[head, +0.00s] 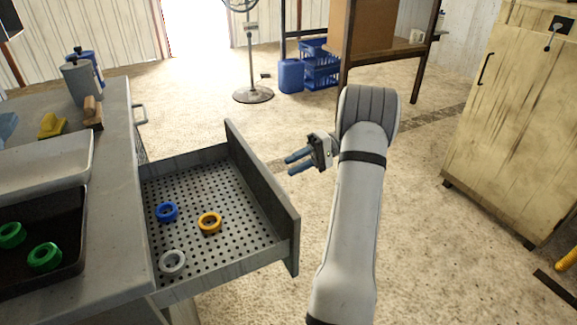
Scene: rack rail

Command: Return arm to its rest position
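My gripper (301,161) is at the end of my white arm, in the middle of the head view. Its two blue-grey fingers point left and are apart, with a gap between them and nothing held. It hangs above and just to the right of the front panel of an open drawer (268,196), touching nothing that I can see. The drawer has a perforated bottom and holds a blue ring (167,211), an orange ring (209,222) and a white ring (172,262).
The grey workbench (125,235) is on the left, with a black tray (62,287) holding green rings. A wooden cabinet (505,120) stands right. A fan (253,95), blue crates (320,68) and a blue canister (291,76) are behind. The floor between is clear.

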